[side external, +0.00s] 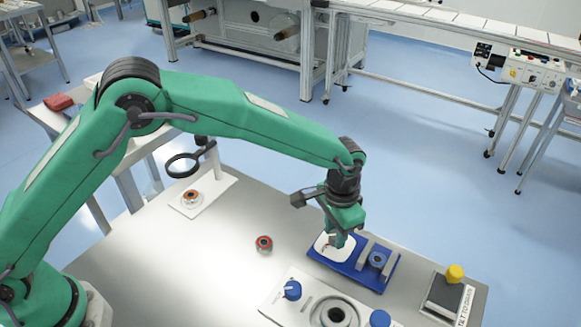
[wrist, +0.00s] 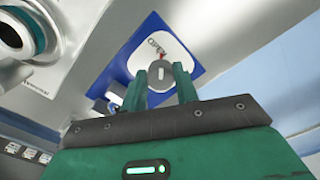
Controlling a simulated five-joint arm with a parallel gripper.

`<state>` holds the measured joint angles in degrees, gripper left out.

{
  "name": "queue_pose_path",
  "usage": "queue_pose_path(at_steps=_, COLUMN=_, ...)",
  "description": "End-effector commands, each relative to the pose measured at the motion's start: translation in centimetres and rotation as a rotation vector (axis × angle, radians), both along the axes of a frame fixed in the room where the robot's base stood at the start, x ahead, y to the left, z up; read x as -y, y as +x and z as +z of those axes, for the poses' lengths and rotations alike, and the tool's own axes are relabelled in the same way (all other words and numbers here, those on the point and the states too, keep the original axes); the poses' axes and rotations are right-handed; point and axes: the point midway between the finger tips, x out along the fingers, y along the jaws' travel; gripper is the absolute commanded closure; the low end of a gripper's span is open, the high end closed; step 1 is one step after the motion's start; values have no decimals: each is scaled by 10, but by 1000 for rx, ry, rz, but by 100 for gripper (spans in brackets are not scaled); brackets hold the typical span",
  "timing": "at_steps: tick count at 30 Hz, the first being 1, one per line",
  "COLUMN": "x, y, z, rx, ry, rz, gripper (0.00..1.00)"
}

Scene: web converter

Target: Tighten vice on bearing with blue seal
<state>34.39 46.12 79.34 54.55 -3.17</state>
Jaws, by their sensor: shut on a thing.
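The vice has a blue base (side external: 344,264) on the metal table, with grey jaws (side external: 362,252) at its right half. A bearing with a blue seal (side external: 377,259) sits at the jaws; whether both jaws touch it I cannot tell. At the left of the base is a white dial plate (side external: 322,251), and the wrist view shows it with the word OPEN and a red mark (wrist: 163,55). My gripper (side external: 337,240) points down over this plate. In the wrist view its two green fingers (wrist: 160,86) are shut on the grey vice knob (wrist: 158,74).
A red-sealed bearing (side external: 264,243) lies loose on the table. Another bearing (side external: 191,196) lies on a white stand under a magnifier (side external: 183,165). A yellow button (side external: 455,273) stands at the right.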

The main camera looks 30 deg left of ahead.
Motion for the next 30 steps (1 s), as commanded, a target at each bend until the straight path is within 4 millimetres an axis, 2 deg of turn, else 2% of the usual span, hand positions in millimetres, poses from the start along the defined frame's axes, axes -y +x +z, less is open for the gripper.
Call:
queue_pose_path(at_steps=10, x=0, y=0, z=1, rx=1, ry=-1, rz=-19, gripper=93)
queue_pose_path(at_steps=11, x=0, y=0, z=1, rx=1, ry=-1, rz=-18, gripper=68)
queue_pose_path(at_steps=14, x=0, y=0, z=1, rx=1, ry=-1, rz=-18, gripper=49)
queue_pose_path(at_steps=24, x=0, y=0, z=1, rx=1, ry=-1, rz=-17, gripper=48)
queue_pose_path(at_steps=30, x=0, y=1, z=12, rx=3, ry=-2, rz=-17, gripper=48)
